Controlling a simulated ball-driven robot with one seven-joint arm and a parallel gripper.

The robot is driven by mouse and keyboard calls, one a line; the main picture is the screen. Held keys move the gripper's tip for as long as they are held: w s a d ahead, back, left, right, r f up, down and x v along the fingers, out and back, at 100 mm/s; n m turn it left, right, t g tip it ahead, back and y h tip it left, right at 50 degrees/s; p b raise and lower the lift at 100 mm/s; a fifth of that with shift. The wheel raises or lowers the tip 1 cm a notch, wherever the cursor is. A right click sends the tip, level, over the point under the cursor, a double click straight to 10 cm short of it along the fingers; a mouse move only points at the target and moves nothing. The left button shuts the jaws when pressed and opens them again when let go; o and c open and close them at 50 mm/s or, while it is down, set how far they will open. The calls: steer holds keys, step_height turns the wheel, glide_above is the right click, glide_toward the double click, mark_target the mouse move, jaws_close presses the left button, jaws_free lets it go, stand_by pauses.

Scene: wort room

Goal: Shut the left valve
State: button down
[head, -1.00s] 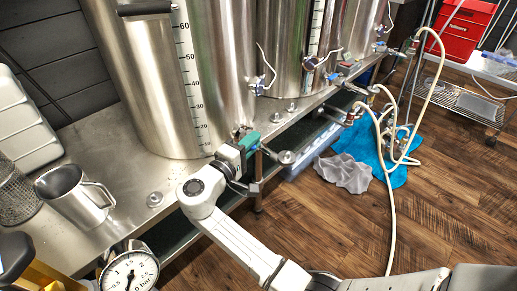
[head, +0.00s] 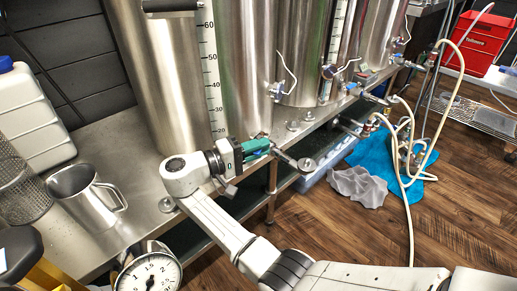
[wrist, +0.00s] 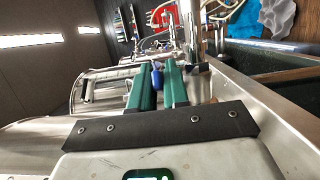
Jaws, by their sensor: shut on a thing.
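The left valve sits low on the front of the left steel kettle (head: 175,90); its body is mostly hidden by my gripper (head: 262,146) in the head view. Its steel outlet (head: 304,164) sticks out to the right past the green fingers. In the wrist view the blue valve handle (wrist: 157,76) lies between the two green fingers of my gripper (wrist: 160,80). The fingers are shut on the handle. The handle's exact angle to the pipe is hard to tell.
A steel jug (head: 85,195) and a pressure gauge (head: 150,274) are at the left of the steel bench. Other kettles with blue-handled valves (head: 277,90) stand farther along. Pale hoses (head: 408,200), a grey cloth (head: 357,186) and a blue cloth (head: 385,160) lie at right.

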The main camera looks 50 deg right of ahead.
steer(key=shift+f, duration=0.1)
steer(key=c, duration=1.5)
jaws_free()
